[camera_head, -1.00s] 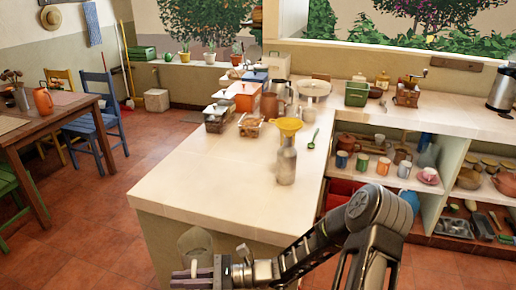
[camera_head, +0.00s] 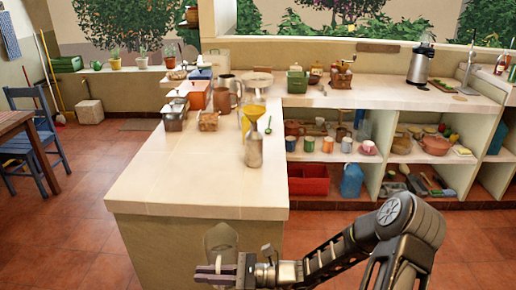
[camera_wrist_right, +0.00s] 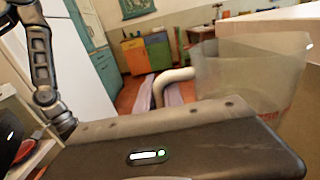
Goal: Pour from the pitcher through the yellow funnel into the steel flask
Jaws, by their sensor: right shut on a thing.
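The yellow funnel (camera_head: 254,112) sits on the mouth of the steel flask (camera_head: 253,146), which stands upright near the right edge of the pale counter. My right gripper (camera_head: 222,270) is in front of the counter's near end, nearer to me than the flask and lower in the picture. It is shut on the clear pitcher (camera_head: 221,240), which looks about upright. The pitcher also fills the right of the right wrist view (camera_wrist_right: 250,72), with its pale curved handle toward the gripper. Its contents are hard to make out. My left gripper is not in view.
The counter (camera_head: 180,180) has free room left of and in front of the flask. Jars, a brown mug (camera_head: 222,100) and containers crowd behind. Shelves with cups and a red crate (camera_head: 308,180) are at the right.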

